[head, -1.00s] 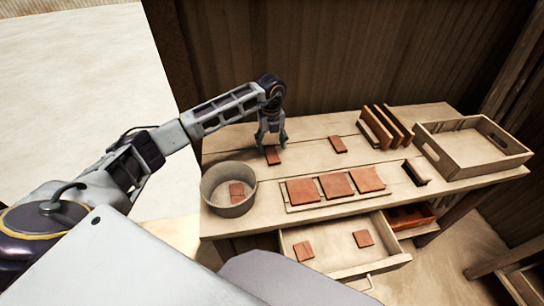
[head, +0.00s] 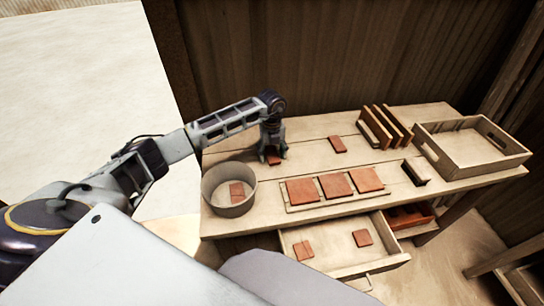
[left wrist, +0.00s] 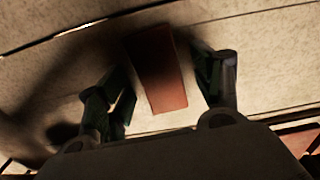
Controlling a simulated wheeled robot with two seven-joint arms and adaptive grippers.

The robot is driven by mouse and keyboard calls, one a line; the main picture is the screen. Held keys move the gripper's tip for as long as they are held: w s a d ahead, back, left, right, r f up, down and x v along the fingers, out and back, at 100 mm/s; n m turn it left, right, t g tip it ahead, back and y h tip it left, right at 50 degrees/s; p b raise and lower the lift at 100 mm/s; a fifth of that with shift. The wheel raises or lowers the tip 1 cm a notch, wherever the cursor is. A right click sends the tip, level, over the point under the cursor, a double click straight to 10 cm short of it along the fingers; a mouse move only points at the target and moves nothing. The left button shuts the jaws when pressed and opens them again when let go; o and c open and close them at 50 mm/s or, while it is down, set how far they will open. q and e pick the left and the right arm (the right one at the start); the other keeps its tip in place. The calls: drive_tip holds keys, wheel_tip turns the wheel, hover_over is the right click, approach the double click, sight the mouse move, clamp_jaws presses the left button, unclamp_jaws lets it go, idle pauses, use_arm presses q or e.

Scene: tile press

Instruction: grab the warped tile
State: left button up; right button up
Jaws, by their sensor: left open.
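A red-brown tile (head: 274,161) lies flat on the back left of the workbench, partly hidden by my left gripper (head: 273,154). The gripper points down over it, jaws open. In the left wrist view the tile (left wrist: 155,68) lies between the two spread fingers, with a gap on each side. Another loose tile (head: 337,145) lies to the right on the bench. I cannot tell from its shape whether either is warped. My right gripper is not in view.
A round grey bin (head: 214,196) with tile pieces stands at front left. Tiles lie on a low board (head: 310,206). Upright slabs (head: 376,127) and a wooden tray (head: 447,168) stand at right. An open drawer (head: 335,262) below holds two tiles.

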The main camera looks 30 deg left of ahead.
sight(272, 155)
use_arm(q)
drive_tip(key=c, duration=0.9)
drive_tip(key=shift+c, duration=1.2)
drive_tip(key=shift+r, duration=0.55)
wheel_tip(272, 155, up, 5)
drive_tip(key=shift+f, duration=0.2)
drive_tip(key=shift+r+b, duration=0.35)
drive_tip(key=shift+r, duration=1.85)
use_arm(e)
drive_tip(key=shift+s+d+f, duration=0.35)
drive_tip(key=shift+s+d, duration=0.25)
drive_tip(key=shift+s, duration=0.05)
